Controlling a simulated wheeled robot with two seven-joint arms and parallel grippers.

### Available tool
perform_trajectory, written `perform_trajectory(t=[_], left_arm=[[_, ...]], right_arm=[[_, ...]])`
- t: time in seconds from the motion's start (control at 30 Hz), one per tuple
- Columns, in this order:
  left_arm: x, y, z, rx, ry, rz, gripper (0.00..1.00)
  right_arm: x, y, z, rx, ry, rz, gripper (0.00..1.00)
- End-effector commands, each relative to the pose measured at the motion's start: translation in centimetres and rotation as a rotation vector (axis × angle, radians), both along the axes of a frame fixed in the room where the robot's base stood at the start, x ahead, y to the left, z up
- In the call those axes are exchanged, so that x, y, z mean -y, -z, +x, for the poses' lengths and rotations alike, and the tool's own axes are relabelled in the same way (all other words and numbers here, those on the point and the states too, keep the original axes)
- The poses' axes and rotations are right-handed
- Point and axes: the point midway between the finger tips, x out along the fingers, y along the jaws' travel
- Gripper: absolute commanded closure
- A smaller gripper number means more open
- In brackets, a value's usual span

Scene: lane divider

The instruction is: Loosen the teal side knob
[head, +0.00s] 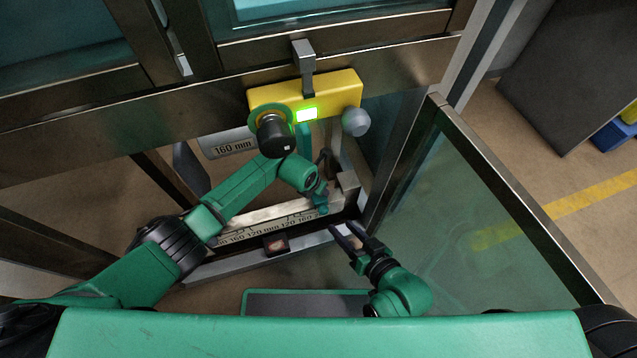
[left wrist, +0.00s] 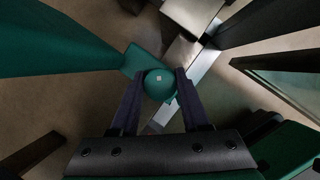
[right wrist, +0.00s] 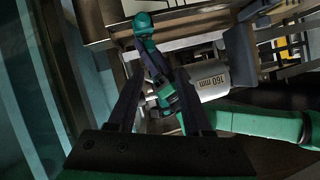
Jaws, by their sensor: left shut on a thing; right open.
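My left gripper (left wrist: 155,76) is shut on the knob, one dark finger on each side. In the head view my left gripper (head: 322,186) is low in front of the frame opening, above the scale rail, and its fingers are partly hidden. My right gripper (head: 348,236) is open and empty, lower and to the right of the left one.
A scale rail (head: 262,223) marked in mm runs below. A glass panel (head: 480,215) stands at right. Metal frame beams surround the opening.

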Motion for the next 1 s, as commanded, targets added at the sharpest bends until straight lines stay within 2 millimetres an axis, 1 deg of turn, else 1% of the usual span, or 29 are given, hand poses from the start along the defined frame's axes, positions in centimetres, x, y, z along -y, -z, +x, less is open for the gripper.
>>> perform_trajectory(t=[0.03, 0.13, 0.3, 0.43, 0.7, 0.9, 1.0], left_arm=[[0.0, -0.4, 0.0, -0.001, -0.042, 0.003, 1.00], [0.0, -0.3, 0.0, 0.000, -0.136, 0.002, 1.00], [0.1, -0.2, 0.0, 0.001, -0.298, 0.001, 1.00], [0.1, 0.0, 0.0, 0.001, -0.421, 0.001, 1.00], [0.0, 0.2, 0.1, 0.002, -0.665, 0.001, 1.00], [0.0, 0.2, 0.0, 0.002, -0.806, 0.000, 1.00], [-0.1, 0.3, 0.0, 0.000, -0.857, 0.002, 1.00]], right_arm=[[0.0, -0.8, 0.0, -0.005, -0.002, -0.003, 0.50], [0.3, -1.4, 0.1, -0.027, -0.010, -0.023, 0.50], [1.2, -1.4, 0.3, -0.100, -0.029, -0.087, 0.50], [1.5, -1.3, 0.3, -0.121, -0.034, -0.104, 0.50], [0.8, -0.7, 0.1, -0.078, -0.024, -0.065, 0.50], [0.0, -0.5, -0.1, -0.013, -0.006, -0.009, 0.50], [0.0, -0.3, 0.0, -0.006, -0.003, -0.004, 0.50]])
